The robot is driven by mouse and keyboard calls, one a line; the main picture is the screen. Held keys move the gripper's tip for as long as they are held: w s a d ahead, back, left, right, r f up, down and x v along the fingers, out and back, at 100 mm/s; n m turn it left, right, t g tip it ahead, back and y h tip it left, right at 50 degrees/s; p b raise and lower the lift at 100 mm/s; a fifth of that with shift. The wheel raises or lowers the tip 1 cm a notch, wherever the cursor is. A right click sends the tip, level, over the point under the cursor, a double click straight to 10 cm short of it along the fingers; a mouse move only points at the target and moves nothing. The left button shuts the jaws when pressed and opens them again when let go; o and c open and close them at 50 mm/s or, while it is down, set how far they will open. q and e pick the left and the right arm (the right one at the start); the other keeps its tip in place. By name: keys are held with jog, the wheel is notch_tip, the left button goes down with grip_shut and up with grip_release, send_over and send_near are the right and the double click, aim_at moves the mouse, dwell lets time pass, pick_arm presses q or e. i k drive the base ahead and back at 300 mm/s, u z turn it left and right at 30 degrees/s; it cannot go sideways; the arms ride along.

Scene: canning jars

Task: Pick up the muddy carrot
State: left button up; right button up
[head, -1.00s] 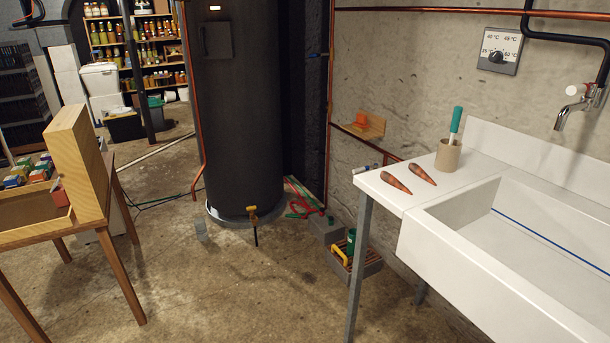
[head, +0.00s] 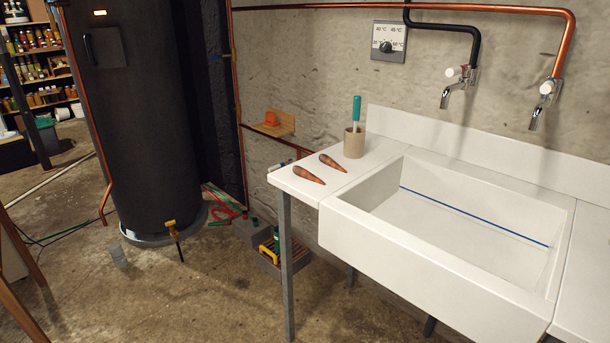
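Two brownish-orange carrots lie side by side on the white counter left of the sink. The left carrot (head: 308,174) lies nearer the counter's front edge. The right carrot (head: 332,162) lies a little farther back, nearer the holder. Both have dark brown patches, and I cannot tell from here which is the muddy one. Neither of my grippers shows in the head view.
A tan holder (head: 354,143) with a green-handled tool (head: 356,110) stands behind the carrots. The white sink (head: 420,245) is to the right, with two wall taps above. A dark tank (head: 130,110) stands left. Open concrete floor (head: 190,300) lies in front.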

aim_at(299, 170)
jog(key=u, duration=1.4)
jog(key=i, duration=2.45)
jog(key=z, duration=3.55)
